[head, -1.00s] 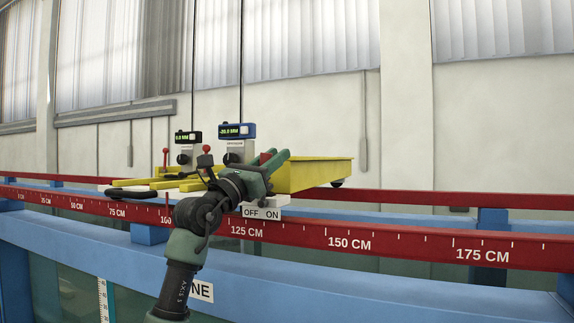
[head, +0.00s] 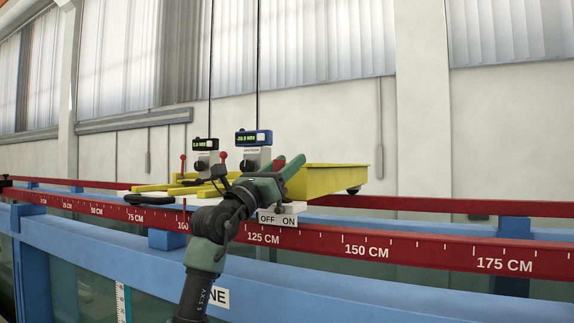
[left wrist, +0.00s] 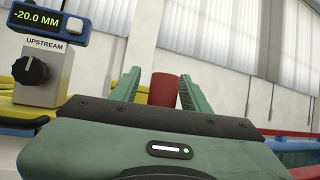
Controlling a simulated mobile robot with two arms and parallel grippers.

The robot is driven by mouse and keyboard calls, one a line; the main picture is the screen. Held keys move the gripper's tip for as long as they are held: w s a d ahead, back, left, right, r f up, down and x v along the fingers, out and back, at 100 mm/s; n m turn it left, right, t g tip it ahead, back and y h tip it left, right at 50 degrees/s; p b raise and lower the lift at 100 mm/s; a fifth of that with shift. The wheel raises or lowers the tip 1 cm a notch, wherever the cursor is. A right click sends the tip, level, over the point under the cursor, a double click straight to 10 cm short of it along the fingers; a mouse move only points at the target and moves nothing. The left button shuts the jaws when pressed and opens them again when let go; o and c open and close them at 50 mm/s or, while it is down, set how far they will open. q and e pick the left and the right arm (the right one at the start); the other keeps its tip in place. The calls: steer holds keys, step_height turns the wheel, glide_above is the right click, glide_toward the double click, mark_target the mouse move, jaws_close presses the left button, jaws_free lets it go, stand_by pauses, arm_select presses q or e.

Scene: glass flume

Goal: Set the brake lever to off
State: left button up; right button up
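The OFF/ON plate (head: 277,219) is on the front of the white carriage beside the red scale rail, with OFF left and ON right. In the left wrist view, a red cylindrical grip (left wrist: 163,89), apparently the brake lever's, stands between my left gripper's two green fingers. My left gripper (head: 290,168) is open around it, with a narrow gap visible at the left finger. In the head view the gripper covers most of the lever, so its setting cannot be read. My right gripper is not in view.
A blue-cased display (head: 253,137) reading -20.0 MM and a second display (head: 205,144) stand behind the gripper. A yellow tray (head: 335,180) lies to its right. The red rail (head: 410,249) and blue flume frame (head: 400,280) run along the front.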

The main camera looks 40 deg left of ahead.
arm_select(q)
steer(key=shift+s+f, duration=0.25)
steer(key=shift+f, duration=0.05)
steer(key=b+v, duration=0.4)
steer(key=v, duration=0.3)
steer(key=shift+s, duration=0.1)
stand_by(0.4)
